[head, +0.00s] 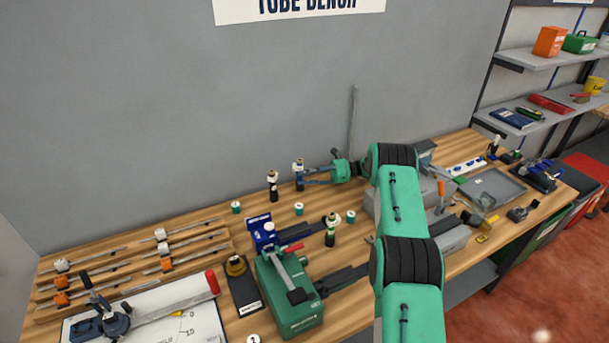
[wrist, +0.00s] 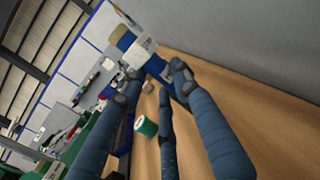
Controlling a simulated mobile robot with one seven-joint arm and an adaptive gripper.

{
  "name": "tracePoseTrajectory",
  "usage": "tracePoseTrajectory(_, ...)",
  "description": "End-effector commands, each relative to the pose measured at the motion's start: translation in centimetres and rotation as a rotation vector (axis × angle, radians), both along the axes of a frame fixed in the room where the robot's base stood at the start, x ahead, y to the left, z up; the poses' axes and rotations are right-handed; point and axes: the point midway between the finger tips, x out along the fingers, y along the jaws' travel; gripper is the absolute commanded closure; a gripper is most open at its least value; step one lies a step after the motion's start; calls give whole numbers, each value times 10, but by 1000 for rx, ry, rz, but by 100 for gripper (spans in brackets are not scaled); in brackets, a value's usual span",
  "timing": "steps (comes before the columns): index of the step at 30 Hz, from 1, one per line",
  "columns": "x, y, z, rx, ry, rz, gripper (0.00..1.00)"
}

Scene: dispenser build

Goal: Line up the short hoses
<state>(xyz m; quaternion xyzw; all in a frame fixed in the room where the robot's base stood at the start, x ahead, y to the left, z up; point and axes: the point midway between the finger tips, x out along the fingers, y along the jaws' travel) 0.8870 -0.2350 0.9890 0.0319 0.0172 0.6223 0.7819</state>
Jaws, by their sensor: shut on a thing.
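My gripper (head: 304,176) reaches left along the back of the bench and is shut on a short hose (head: 299,184), dark blue with a white fitting on top. In the wrist view the fingers (wrist: 155,82) close on this blue hose (wrist: 158,66), which has a white label. It is roughly upright in the head view; I cannot tell whether its foot touches the bench. A black short hose (head: 273,192) with a white top stands apart to its left. Another dark short hose (head: 331,238) with a green band and white top stands nearer the front.
Small green caps (head: 236,207) stand around the hoses. A rack of rods (head: 130,262) lies left. A grey box (head: 378,205) stands right, under my arm. The wall is close behind.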

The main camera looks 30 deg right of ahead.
Motion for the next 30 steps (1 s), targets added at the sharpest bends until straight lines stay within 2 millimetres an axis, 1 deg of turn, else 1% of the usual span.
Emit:
tracePoseTrajectory(19,0,0,-3,0,-1,0,100)
tracePoseTrajectory(30,0,0,-9,0,-1,0,100)
